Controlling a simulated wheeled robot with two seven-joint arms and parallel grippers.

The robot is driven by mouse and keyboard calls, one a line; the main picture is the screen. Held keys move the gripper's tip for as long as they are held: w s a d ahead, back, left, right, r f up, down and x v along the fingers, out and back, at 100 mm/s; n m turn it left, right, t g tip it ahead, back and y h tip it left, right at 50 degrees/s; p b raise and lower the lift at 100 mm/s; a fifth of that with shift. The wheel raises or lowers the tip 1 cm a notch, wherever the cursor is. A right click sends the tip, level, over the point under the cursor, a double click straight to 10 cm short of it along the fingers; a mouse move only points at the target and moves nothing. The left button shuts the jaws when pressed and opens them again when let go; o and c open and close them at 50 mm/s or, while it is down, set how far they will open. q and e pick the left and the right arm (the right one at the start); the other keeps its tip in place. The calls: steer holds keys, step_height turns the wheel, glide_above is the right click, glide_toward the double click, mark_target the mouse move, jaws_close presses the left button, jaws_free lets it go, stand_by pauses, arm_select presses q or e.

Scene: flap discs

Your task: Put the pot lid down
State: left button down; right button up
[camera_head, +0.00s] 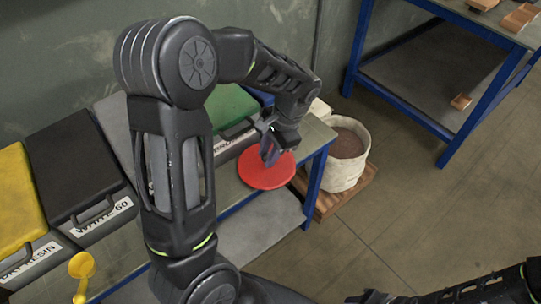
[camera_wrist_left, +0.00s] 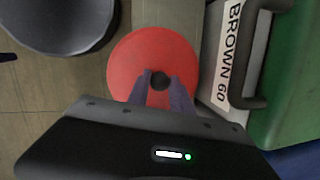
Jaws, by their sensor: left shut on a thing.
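The pot lid is a round red disc (camera_head: 267,172) with a dark knob in its middle. In the head view it is at the right end of the blue-framed bench; I cannot tell whether it rests on the top or is just above it. My left gripper (camera_head: 270,158) comes down over it from above. In the left wrist view the fingers (camera_wrist_left: 161,82) are shut on the dark knob of the red lid (camera_wrist_left: 135,50). The knob is partly hidden by the fingers. Of my right arm only a dark part shows at the bottom right; its gripper is not in view.
Lidded bins stand along the bench's back: yellow (camera_head: 18,199), black (camera_head: 72,169) and green (camera_head: 228,108). A yellow scoop (camera_head: 82,266) is at the lower left. A white bucket (camera_head: 343,165) stands on a wooden pallet right of the bench. Another blue-framed table (camera_head: 440,75) is at the upper right.

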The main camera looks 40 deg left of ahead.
mark_target(280, 164)
arm_select(q)
steer(key=shift+w+a, duration=0.1)
steer(key=shift+a, duration=0.05)
steer(key=shift+f, duration=0.2)
steer(key=c, duration=1.1)
jaws_free()
steer(key=shift+c, duration=0.2)
steer(key=shift+r, duration=0.1)
steer(key=v, duration=1.2)
steer(key=shift+r, duration=0.1)
